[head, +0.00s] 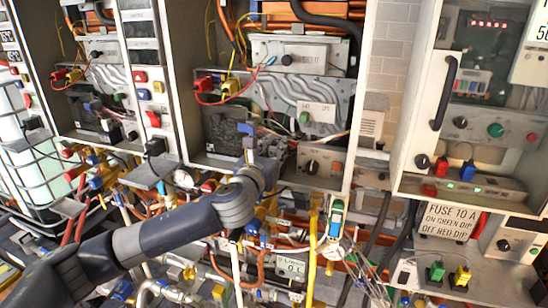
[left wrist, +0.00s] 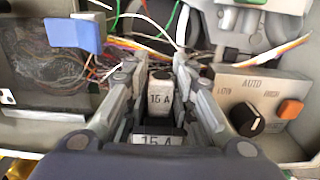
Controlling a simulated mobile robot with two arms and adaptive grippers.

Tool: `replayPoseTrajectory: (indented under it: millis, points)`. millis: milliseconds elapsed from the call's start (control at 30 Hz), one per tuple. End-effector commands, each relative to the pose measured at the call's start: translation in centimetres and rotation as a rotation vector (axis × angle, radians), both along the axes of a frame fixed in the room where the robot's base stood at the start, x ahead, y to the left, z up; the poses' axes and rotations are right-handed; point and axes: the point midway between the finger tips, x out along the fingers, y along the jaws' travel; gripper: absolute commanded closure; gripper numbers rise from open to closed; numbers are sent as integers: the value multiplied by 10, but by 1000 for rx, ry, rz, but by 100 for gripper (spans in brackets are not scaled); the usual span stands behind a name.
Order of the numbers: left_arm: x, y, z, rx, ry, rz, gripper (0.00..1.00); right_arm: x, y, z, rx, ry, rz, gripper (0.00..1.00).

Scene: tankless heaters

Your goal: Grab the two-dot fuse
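My left gripper (head: 250,150) reaches into the lower part of the open middle heater cabinet in the head view. In the left wrist view its two fingers (left wrist: 156,78) are apart, one on each side of a small grey fuse (left wrist: 160,97) marked "15 A". Gaps show between the fuse and both fingers. A second "15 A" label (left wrist: 158,140) shows nearer the wrist. I see no two dots on the fuse, and I cannot tell which part is the two-dot fuse. My right gripper is not in view.
A panel with a black AUTO knob (left wrist: 246,119) and an orange button (left wrist: 291,109) is right of the fingers. A blue tab (left wrist: 75,33) and loose wires are close by. A sign (head: 450,221) reads "FUSE 10 A". Pipes and valves crowd the space below.

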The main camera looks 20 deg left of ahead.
Motion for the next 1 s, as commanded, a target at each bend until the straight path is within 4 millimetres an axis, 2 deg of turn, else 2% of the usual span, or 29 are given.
replayPoseTrajectory:
  millis: [67,400,567,733,967,1000]
  points:
    - [0,0,0,0,0,0,100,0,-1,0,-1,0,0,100]
    - [0,0,0,0,0,0,100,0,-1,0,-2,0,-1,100]
    - [0,0,8,-2,-2,0,100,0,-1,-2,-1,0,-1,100]
    - [0,0,28,-2,-5,-1,100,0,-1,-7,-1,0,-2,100]
    - [0,0,71,-1,-8,-1,100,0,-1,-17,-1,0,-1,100]
    - [-5,0,70,0,-2,-1,100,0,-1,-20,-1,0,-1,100]
